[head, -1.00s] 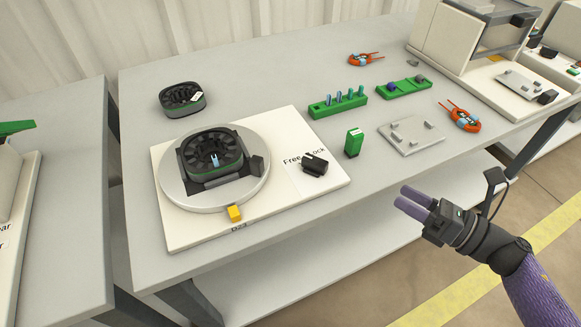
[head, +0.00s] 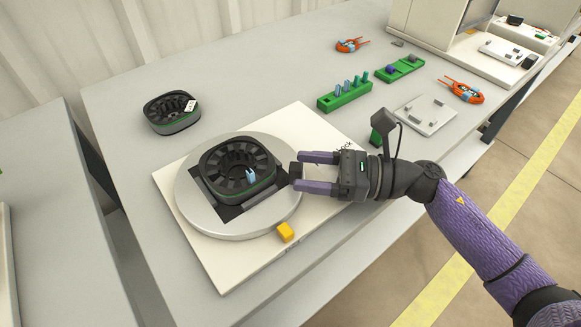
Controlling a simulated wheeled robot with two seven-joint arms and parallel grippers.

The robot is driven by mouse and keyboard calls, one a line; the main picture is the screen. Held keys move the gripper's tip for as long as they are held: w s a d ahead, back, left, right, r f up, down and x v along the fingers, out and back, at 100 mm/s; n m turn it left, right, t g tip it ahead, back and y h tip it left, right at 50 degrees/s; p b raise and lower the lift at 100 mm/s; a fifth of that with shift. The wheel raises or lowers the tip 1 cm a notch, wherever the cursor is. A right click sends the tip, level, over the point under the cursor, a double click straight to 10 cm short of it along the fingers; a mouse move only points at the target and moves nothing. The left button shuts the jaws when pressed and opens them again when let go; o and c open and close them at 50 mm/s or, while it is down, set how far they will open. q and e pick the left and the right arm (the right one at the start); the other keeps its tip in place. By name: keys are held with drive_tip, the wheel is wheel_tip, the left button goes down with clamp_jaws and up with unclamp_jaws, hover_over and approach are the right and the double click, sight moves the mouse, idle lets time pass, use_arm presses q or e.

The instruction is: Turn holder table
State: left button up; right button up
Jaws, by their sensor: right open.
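The round grey holder table (head: 190,205) sits on a white base board (head: 225,275). A black ring-shaped part (head: 225,165) with inner slots rests in the holder on it, with a light-blue piece (head: 251,176) at its inner edge. A small black block (head: 296,171) stands at the disc's right rim. My right gripper (head: 303,172) is open, its two purple fingers reaching left to either side of this block. Whether they touch it cannot be told. A yellow block (head: 285,232) sits at the disc's front edge. The black lever by the board's lettering is hidden behind my gripper. My left gripper is not in view.
A second black ring part (head: 171,113) lies behind left on the table (head: 120,150). A green stand with pegs (head: 345,95), a green tray (head: 400,70), a grey fixture plate (head: 425,115) and orange wire coils (head: 464,91) lie to the right.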

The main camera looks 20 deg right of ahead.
drive_tip(key=shift+x, duration=1.15)
clamp_jaws()
idle(0.5)
